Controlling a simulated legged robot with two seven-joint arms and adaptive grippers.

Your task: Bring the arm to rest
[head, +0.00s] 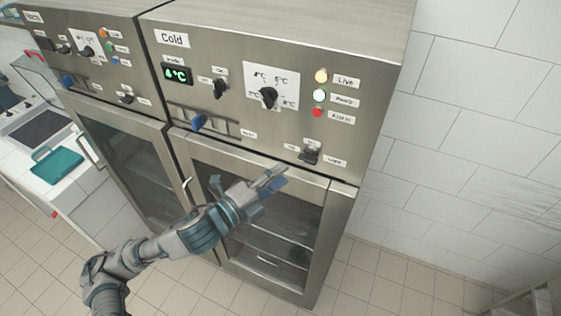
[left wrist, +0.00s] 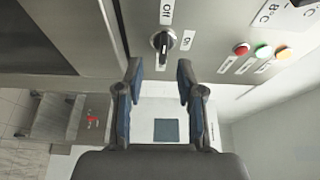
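My left arm comes in from the lower left in the head view. Its gripper (head: 272,182) is in front of the upper part of the cold cabinet's glass door (head: 285,235), just below the control panel. In the left wrist view the two fingers of this gripper (left wrist: 160,84) are apart with nothing between them. A black rotary knob (left wrist: 163,40) on the panel shows just beyond the fingertips, apart from them. The same lower knob (head: 309,156) shows in the head view, up and right of the gripper. My right gripper is in neither view.
The cold cabinet's panel (head: 215,60) carries a green 4°C display (head: 177,74), a temperature dial (head: 268,96) and three lamps. A second cabinet (head: 85,50) adjoins on the left. A white counter with a teal tray (head: 56,166) is farther left. Tiled floor lies below.

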